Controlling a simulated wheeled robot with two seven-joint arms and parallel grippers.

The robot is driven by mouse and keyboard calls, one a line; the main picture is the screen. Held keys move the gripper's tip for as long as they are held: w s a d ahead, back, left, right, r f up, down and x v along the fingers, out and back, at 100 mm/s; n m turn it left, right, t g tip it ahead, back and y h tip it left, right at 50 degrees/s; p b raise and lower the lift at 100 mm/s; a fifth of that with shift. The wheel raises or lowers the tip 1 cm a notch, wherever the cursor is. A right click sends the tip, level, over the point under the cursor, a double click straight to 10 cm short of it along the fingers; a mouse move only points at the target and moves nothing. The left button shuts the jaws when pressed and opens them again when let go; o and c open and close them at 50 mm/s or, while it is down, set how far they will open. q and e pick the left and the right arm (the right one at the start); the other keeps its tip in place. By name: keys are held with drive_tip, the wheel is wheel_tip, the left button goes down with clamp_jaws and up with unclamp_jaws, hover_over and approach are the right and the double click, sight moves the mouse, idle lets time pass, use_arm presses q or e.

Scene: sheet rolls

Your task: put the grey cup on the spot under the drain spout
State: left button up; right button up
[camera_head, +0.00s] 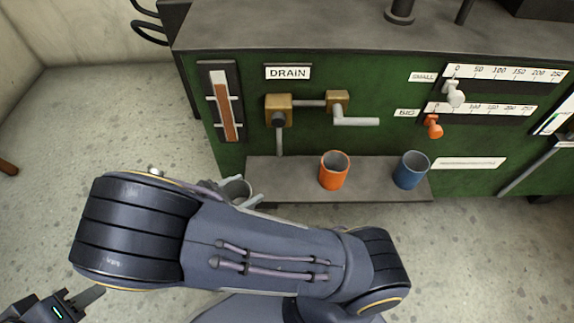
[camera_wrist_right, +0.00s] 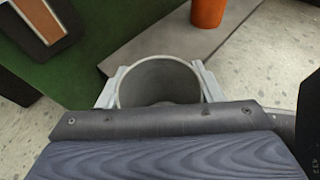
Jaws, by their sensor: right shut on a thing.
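The grey cup (camera_head: 236,188) is at the left end of the shelf (camera_head: 290,192), partly hidden by my right arm. My right gripper (camera_head: 240,194) is shut on it. The right wrist view shows the open-topped cup (camera_wrist_right: 158,80) between the two pale fingers of the gripper (camera_wrist_right: 160,88). The drain spout (camera_head: 280,142) hangs from a brass valve block under the DRAIN label, to the right of the cup and above the shelf. No marked spot is visible on the shelf. My left gripper (camera_head: 78,302) is at the bottom left, far from the cup; its opening is unclear.
An orange cup (camera_head: 334,171) and a blue cup (camera_head: 411,170) stand on the shelf to the right of the spout. A valve lever (camera_head: 356,121) sticks out above the orange cup. The shelf between the grey and orange cups looks clear. The green machine front (camera_head: 360,80) rises behind.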

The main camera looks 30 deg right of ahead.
drive_tip(key=d+b, duration=0.1)
drive_tip(key=d, duration=0.2)
drive_tip(key=w+d, duration=0.1)
drive_tip(key=d, duration=0.2)
drive_tip(key=w+d+b, duration=0.1)
drive_tip(key=d, duration=0.2)
drive_tip(key=shift+w+d+b, duration=0.15)
drive_tip(key=shift+d+b, duration=0.05)
drive_tip(key=shift+b, duration=0.15)
drive_tip(key=b+x, duration=0.1)
drive_tip(key=x, duration=0.2)
drive_tip(key=b+x, duration=0.1)
drive_tip(key=shift+w+d+r+b, duration=0.1)
drive_tip(key=shift+d+r+b, duration=0.2)
drive_tip(key=shift+d+b, duration=0.05)
drive_tip(key=shift+r, duration=0.15)
drive_tip(key=o, duration=1.1)
drive_tip(key=shift+o, duration=0.2)
